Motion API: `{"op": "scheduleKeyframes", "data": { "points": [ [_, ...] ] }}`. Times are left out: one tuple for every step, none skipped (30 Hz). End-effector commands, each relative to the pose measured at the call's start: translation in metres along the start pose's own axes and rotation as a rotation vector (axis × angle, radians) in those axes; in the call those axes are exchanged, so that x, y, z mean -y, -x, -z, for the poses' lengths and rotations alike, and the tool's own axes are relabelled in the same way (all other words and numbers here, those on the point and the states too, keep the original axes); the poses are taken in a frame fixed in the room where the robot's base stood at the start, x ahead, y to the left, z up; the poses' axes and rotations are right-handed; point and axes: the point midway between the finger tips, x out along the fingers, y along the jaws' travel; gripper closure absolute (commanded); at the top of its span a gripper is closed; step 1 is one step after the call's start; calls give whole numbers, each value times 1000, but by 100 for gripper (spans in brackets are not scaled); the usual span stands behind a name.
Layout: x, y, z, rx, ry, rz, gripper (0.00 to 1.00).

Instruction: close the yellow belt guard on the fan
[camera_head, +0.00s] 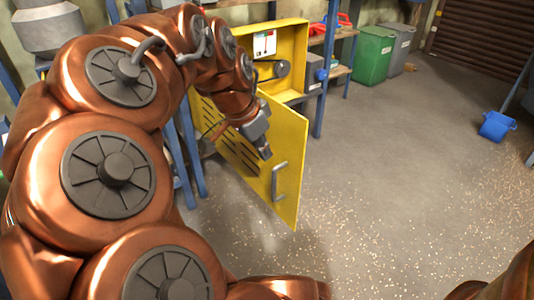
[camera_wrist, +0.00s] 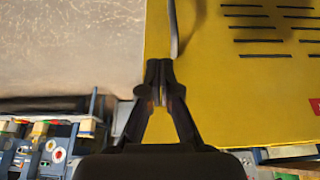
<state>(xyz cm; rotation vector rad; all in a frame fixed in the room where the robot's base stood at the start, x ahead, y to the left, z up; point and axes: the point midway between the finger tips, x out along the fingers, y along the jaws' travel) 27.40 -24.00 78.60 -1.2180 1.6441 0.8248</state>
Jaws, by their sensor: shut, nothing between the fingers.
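The yellow belt guard (camera_head: 284,150) is a hinged panel that stands swung open from the yellow housing (camera_head: 290,42), with the pulley and belt (camera_head: 270,70) exposed inside. A grey bar handle (camera_head: 279,181) is on the guard near its free edge. My gripper (camera_head: 265,153) is in front of the guard's upper part, above and left of the handle. In the wrist view my gripper (camera_wrist: 159,66) has its fingertips together and empty. The guard (camera_wrist: 235,90) with its dark slots fills the right there, and the handle (camera_wrist: 174,28) lies just beyond the fingertips. I cannot tell whether they touch.
Blue posts (camera_head: 326,70) and a shelf stand behind the housing. A green bin (camera_head: 374,55) and a grey bin (camera_head: 401,47) are at the back. The floor (camera_head: 390,200) right of the guard is clear apart from scattered chips.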

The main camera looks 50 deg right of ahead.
Motion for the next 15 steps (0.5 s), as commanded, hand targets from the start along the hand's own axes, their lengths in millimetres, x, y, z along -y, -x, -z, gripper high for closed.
{"op": "scheduleKeyframes", "data": {
  "points": [
    [-1, -11, -2, 2, 1, -3, 100],
    [0, -16, -2, 2, 1, -3, 100],
    [0, -24, -1, 1, 0, -2, 100],
    [-1, -29, -1, 0, 0, -2, 100],
    [-1, -35, -1, 0, -1, -3, 100],
    [-2, -42, -2, 2, -1, -5, 100],
    [-2, -47, -2, 3, -1, -5, 100],
    [-2, -53, -2, 2, 0, -4, 100],
    [-1, -59, -1, 0, 0, -2, 100],
    [0, -64, -1, 0, 1, 0, 100],
    [0, -70, -1, 0, 1, 0, 100],
    [-1, -77, -2, 1, 1, -2, 100],
    [-1, -82, -2, 2, 1, -3, 100],
    [-1, -84, 1, 1, -1, -3, 100],
    [0, -83, 6, 0, -2, -1, 100]
  ]
}}
